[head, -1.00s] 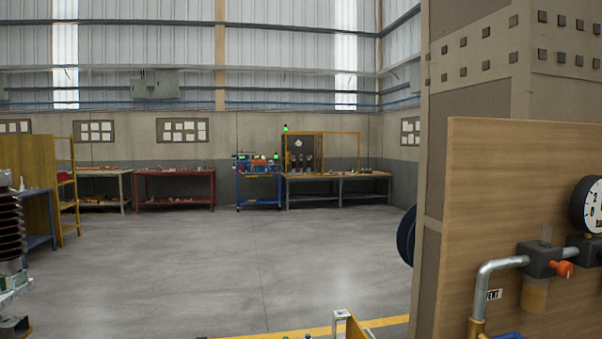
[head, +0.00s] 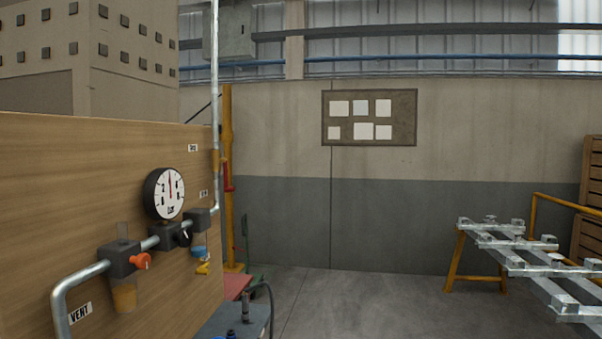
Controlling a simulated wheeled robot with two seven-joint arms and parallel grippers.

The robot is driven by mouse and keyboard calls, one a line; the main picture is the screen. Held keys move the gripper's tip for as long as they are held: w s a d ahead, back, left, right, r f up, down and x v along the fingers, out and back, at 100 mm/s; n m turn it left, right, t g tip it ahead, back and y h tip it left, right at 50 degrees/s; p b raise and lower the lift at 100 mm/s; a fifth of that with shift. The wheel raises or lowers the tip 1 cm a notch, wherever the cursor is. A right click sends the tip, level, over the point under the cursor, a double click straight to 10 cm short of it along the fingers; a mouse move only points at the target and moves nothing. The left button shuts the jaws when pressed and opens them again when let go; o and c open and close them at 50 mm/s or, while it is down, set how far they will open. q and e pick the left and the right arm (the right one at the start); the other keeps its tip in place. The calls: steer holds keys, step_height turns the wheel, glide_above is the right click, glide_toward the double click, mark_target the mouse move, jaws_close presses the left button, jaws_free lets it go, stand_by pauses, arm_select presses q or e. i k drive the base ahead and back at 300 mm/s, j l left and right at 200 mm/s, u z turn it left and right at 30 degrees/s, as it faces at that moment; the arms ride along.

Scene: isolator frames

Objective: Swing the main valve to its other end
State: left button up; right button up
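A wooden panel (head: 60,190) stands at the left with metal piping on it. A grey valve block with an orange knob (head: 140,261) sits on the pipe near a label reading VENT (head: 80,313). Farther right is a block with a black knob (head: 184,237). Below it are a blue part (head: 199,252) and a small yellow handle (head: 203,268). A round white gauge (head: 164,194) with a red needle pointing up is above the pipe. I cannot tell which of these is the main valve; the other labels are too small to read. Neither gripper is in view.
A dark bench or cart top (head: 238,322) with a small upright fitting is at the bottom, beside the panel. A metal frame on yellow trestles (head: 475,262) stands at the right. Grey floor (head: 345,300) between them is clear, with a wall and notice board (head: 368,117) behind.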

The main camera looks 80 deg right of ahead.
mark_target(223, 161)
steer(key=z, duration=2.15)
steer(key=i+l+u, duration=0.1)
steer(key=u, duration=0.3)
steer(key=l+u, duration=0.35)
steer(key=i+l+u, duration=0.1)
steer(key=u, duration=0.3)
steer(key=l+u, duration=0.35)
